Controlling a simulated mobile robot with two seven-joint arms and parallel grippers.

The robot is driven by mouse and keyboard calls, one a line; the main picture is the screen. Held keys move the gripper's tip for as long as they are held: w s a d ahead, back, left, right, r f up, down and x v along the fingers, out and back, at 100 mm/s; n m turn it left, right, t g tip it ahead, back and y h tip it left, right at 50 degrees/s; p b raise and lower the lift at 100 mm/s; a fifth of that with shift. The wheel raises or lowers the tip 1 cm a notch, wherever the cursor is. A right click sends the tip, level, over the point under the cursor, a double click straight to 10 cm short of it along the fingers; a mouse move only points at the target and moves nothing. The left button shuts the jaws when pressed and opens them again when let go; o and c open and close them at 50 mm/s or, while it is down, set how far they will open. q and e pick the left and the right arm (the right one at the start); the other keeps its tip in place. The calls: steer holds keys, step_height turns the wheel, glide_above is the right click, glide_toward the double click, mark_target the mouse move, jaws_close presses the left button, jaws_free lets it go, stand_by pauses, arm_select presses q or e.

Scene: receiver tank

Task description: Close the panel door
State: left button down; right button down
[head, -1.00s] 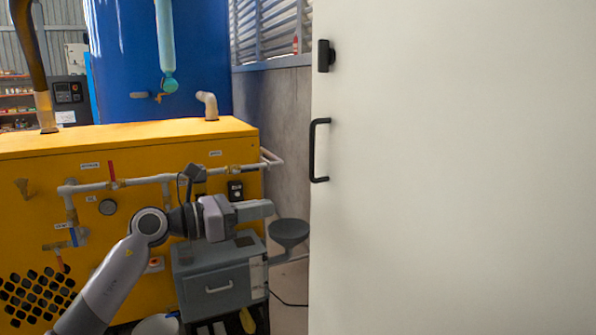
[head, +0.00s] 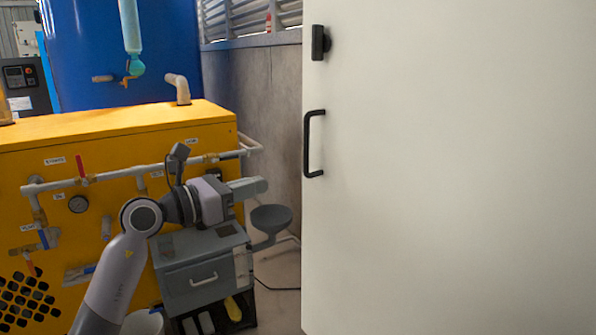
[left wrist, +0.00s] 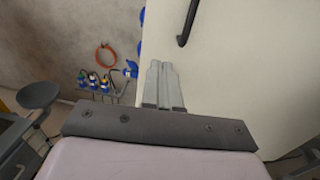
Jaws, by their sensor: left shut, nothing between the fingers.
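The panel door (head: 450,180) is a large plain white panel filling the right of the head view. A black bar handle (head: 310,143) and a black latch (head: 320,42) sit near its left edge. My left gripper (head: 264,185) is shut and empty, left of the door edge and below the handle in the head view. In the left wrist view the gripper (left wrist: 160,68) points toward the door's edge, with the white door (left wrist: 245,60) to the right and part of the handle (left wrist: 187,22) at the top. Whether it touches the door is unclear. My right gripper is not in view.
A yellow machine (head: 120,125) with pipes stands behind my left arm. A grey drawer cabinet (head: 200,270) and a round stool (head: 271,218) are below the gripper. A blue tank (head: 90,60) stands at the back. An orange hose (left wrist: 105,55) hangs on the wall.

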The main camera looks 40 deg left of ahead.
mark_target(311, 170)
arm_select(q)
steer(key=p+x, duration=0.1)
steer(key=x, duration=0.8)
steer(key=shift+w+d+p, duration=0.1)
steer(key=shift+w+p, duration=0.2)
steer(key=shift+w, duration=0.05)
steer(key=shift+w+d, duration=0.15)
steer(key=shift+w, duration=0.4)
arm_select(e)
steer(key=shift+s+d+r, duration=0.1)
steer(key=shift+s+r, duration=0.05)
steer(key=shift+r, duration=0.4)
